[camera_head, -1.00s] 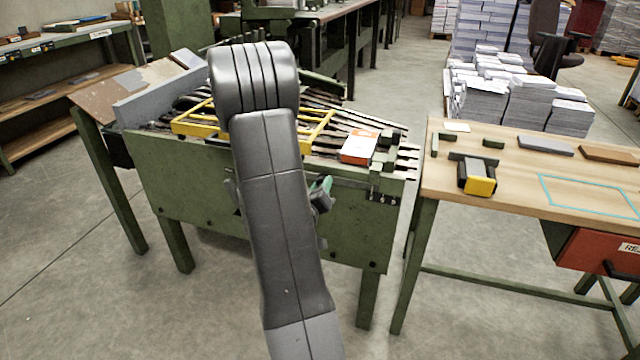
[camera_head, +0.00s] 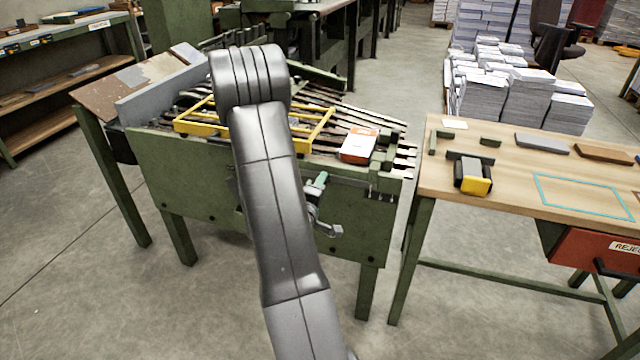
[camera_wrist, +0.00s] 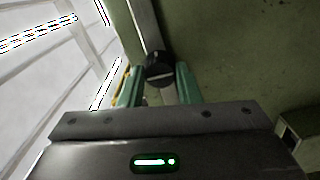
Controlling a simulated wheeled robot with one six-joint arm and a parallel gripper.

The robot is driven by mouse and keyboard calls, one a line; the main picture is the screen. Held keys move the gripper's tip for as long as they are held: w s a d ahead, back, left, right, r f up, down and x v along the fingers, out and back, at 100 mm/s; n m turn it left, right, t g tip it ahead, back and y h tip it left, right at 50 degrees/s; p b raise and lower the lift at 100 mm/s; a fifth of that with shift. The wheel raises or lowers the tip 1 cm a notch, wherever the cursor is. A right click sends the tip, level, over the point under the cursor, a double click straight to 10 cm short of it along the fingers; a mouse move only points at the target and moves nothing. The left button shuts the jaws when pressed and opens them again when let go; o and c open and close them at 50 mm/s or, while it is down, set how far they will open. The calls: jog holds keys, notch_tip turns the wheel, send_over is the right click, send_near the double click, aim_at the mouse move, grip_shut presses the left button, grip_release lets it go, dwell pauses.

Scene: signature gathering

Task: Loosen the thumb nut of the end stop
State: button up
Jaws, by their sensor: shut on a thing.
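The thumb nut (camera_wrist: 159,64) is a dark round knob in the wrist view. It sits at the end of a grey metal bar (camera_wrist: 146,22) against the green machine side. My gripper (camera_wrist: 158,84) has its teal fingers on either side of the nut and is shut on it. In the head view my gripper (camera_head: 317,184) shows only as a bit of teal at the machine's front edge, and my arm hides most of it. The nut cannot be made out there.
The green machine (camera_head: 185,170) carries a yellow frame (camera_head: 318,132) and an orange-and-white box (camera_head: 359,144) on its slatted top. A wooden bench (camera_head: 510,190) with a yellow-black tool (camera_head: 473,177) stands to the right. A floor gap separates them.

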dwell(0.4)
jog(key=o, duration=1)
jog(key=shift+c, duration=0.2)
jog(key=v, duration=1.4)
jog(key=shift+p, duration=0.35)
jog(key=shift+w, duration=0.15)
